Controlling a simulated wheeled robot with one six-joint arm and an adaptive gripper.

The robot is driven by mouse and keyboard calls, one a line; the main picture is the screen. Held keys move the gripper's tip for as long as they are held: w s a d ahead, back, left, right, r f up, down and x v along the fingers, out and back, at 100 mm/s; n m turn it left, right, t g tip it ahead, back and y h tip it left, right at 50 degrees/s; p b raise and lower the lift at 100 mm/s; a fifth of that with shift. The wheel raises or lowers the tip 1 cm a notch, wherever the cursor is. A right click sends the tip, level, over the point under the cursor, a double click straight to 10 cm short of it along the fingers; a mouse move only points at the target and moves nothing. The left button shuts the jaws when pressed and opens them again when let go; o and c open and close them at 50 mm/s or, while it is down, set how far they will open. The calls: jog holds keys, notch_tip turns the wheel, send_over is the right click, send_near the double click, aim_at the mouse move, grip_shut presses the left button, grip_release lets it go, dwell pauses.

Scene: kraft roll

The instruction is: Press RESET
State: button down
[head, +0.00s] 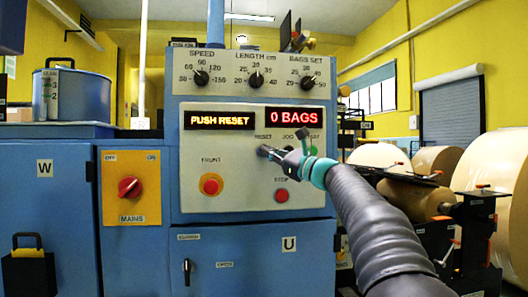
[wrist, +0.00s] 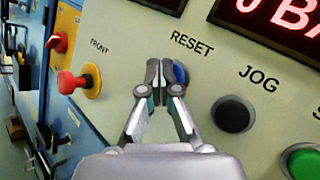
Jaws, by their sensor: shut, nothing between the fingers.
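The RESET button is blue and shows in the wrist view (wrist: 181,74), below its RESET label (wrist: 192,43), partly covered by my right finger. My gripper (wrist: 160,66) is shut and empty, with its fingertips in front of the button and slightly to its left. I cannot tell whether the tips touch it. In the head view my gripper (head: 264,151) is at the panel just under the RESET label (head: 263,136), and the button itself is hidden. The left display (head: 219,120) reads PUSH RESET in amber.
The black JOG button (wrist: 233,115) and a green button (wrist: 301,162) lie to the right. A red mushroom button (head: 211,184) sits lower left, the red STOP button (head: 281,195) below. The red display (head: 294,116) reads 0 BAGS. A red MAINS knob (head: 130,188) is farther left.

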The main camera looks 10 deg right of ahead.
jog(key=shift+w, duration=0.2)
jog(key=shift+s, duration=0.1)
dwell(0.4)
jog(key=shift+s+b, duration=0.4)
jog(key=shift+s, duration=0.35)
jog(key=shift+s+b, duration=1.4)
jog(key=shift+s, duration=1.1)
